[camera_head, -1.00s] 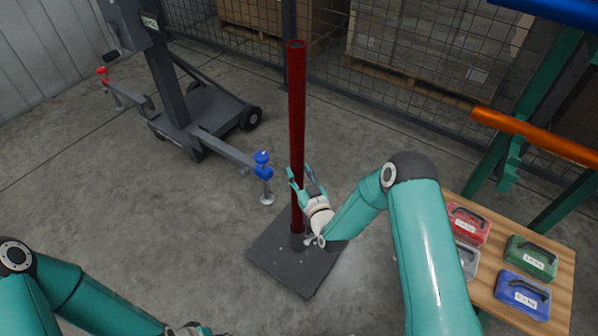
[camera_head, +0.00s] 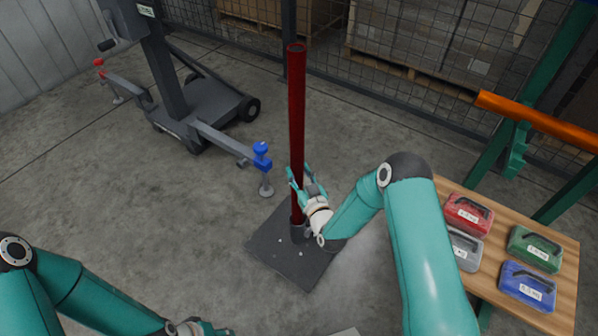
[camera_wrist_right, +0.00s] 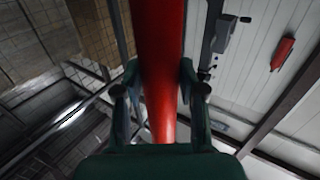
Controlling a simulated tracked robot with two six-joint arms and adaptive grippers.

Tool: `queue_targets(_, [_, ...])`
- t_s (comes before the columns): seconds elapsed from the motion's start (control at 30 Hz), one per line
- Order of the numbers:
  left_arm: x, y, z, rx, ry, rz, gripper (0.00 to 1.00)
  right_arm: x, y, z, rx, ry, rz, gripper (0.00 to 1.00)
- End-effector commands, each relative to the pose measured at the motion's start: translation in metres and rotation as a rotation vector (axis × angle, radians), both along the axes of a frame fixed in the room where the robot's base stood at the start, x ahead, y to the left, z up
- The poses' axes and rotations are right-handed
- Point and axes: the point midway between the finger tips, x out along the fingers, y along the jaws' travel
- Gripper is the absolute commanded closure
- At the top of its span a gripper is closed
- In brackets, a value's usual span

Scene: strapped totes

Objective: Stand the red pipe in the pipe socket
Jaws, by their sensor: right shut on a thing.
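The long red pipe (camera_head: 297,120) stands upright, its lower end meeting the socket collar (camera_head: 300,233) on a dark square base plate (camera_head: 282,262). It looks to be inside the collar, but how deep I cannot tell. My right gripper (camera_head: 300,187) is shut on the pipe's lower part, above the collar. In the right wrist view the red pipe (camera_wrist_right: 158,50) runs between both fingers of the right gripper (camera_wrist_right: 160,98). My left gripper (camera_head: 205,328) is at the bottom edge, mostly cut off, away from the pipe.
A wooden table (camera_head: 445,192) at right carries red, grey, green and blue cases. An orange pipe (camera_head: 540,122) rests on a green rack (camera_head: 515,150). A grey wheeled stand (camera_head: 200,112) with a blue-topped arm is at left. The floor around the base plate is mostly clear.

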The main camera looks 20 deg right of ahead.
Motion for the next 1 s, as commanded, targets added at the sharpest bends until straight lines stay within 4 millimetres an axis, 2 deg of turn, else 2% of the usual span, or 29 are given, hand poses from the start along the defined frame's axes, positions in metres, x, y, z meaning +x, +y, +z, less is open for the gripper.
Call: queue_targets(1.0, [0.000,0.000,-0.032,0.000,0.000,0.000,0.60,0.000,0.000,-0.048,-0.001,-0.005,0.001,1.00])
